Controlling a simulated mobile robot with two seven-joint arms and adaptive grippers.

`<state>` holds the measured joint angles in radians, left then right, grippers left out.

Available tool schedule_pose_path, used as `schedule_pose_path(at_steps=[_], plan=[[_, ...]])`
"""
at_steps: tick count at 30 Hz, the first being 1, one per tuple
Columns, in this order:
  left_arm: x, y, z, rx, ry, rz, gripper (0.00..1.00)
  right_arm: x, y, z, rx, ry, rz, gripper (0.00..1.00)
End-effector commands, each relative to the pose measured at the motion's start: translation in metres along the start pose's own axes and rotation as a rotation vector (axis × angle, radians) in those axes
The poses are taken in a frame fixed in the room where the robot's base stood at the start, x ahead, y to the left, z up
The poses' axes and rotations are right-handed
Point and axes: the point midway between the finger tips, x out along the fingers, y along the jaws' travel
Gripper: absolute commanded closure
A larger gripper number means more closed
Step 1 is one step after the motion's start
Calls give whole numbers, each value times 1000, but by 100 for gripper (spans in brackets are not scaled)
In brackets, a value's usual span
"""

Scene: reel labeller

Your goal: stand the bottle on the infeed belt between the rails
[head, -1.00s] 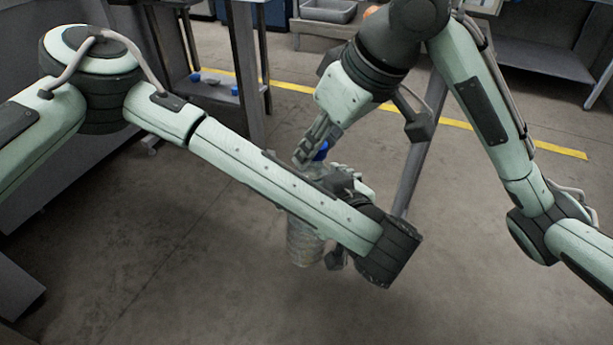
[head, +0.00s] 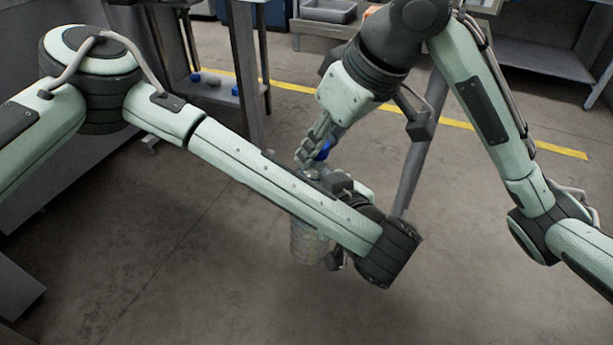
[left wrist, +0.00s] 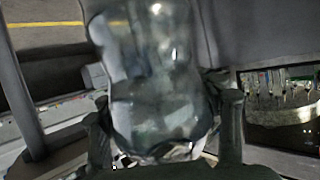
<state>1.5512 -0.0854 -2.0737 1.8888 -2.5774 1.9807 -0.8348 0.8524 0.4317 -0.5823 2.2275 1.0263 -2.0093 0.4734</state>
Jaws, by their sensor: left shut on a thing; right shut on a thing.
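The clear bottle (head: 308,246) hangs in the air in the middle of the head view, its lower body showing below my left forearm and its blue cap (head: 324,150) above it. My left gripper (head: 335,190) is shut around the bottle and partly hidden by my own arm. In the left wrist view the see-through bottle (left wrist: 160,85) fills the middle, between the left fingers (left wrist: 165,140). My right gripper (head: 312,155) reaches down from above and is shut on the bottle at its cap end. I cannot make out the infeed belt or its rails.
A dark rack (head: 215,88) with small blue items stands at the back left. A grey tray (head: 328,10) sits on a bench at the back. A metal table (head: 540,62) is at the back right. Open floor (head: 170,260) lies below the arms.

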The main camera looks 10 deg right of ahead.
Motion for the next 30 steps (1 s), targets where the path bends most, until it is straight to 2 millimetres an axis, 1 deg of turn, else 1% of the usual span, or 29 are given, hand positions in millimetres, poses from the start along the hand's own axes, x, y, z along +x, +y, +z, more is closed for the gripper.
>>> schedule_pose_path(at_steps=[1, 3, 4, 9, 17, 20, 23, 25, 30], plan=[[-1, 4, -1, -4, -1, 12, 100, -1, -8, -3, -15, 12, -20, 100], [-1, 5, -1, -4, -1, 13, 100, -1, -8, -3, -16, 13, -20, 100], [-1, 5, -4, -7, 4, 14, 100, -2, -9, -3, -16, 13, -20, 71], [-2, 5, -3, -6, 3, 12, 100, -1, -8, -3, -14, 11, -18, 50], [-1, 3, -3, -5, 4, 8, 100, -1, -5, -2, -9, 7, -12, 50], [-1, 3, -3, -5, 4, 7, 100, -4, -4, -2, -9, 7, -10, 50], [-1, 2, -3, -5, 4, 6, 100, -12, -3, -2, -10, 8, -7, 50], [-1, 2, -3, -5, 4, 6, 100, -23, -2, -2, -10, 9, -6, 50], [-1, 2, -3, -4, 4, 5, 100, -55, -2, -2, -11, 11, -5, 50]])
